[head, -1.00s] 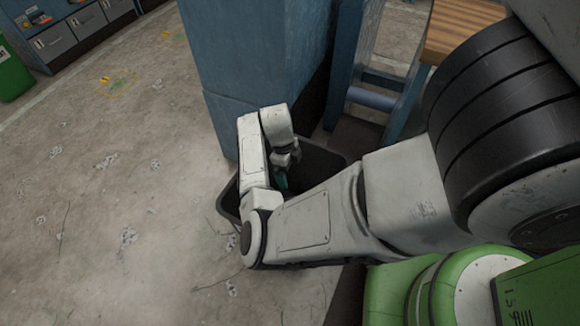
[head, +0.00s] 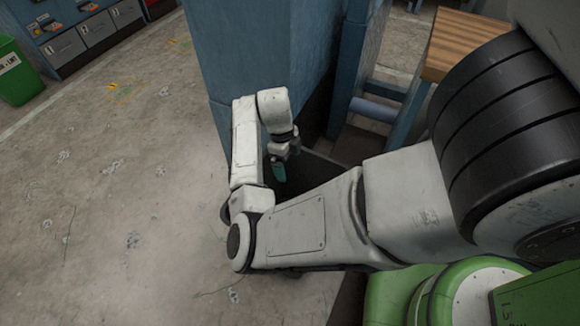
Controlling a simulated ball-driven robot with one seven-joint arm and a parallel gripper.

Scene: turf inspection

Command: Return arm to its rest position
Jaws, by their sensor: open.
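My arm reaches from the right side of the head view and bends at an elbow on the left. From there the forearm rises and the wrist folds over so that my gripper (head: 279,170) points down. The gripper is small in the picture, and a teal part shows at its end. I cannot tell whether that teal part belongs to the gripper. The gripper hangs over or beside a dark bin (head: 325,172), which is mostly hidden behind my arm.
A blue column (head: 255,50) stands right behind my wrist. A wooden-topped bench (head: 455,42) with blue legs is to its right. A green bin (head: 16,75) and grey drawers (head: 65,47) stand at the far left. The concrete floor at left is clear.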

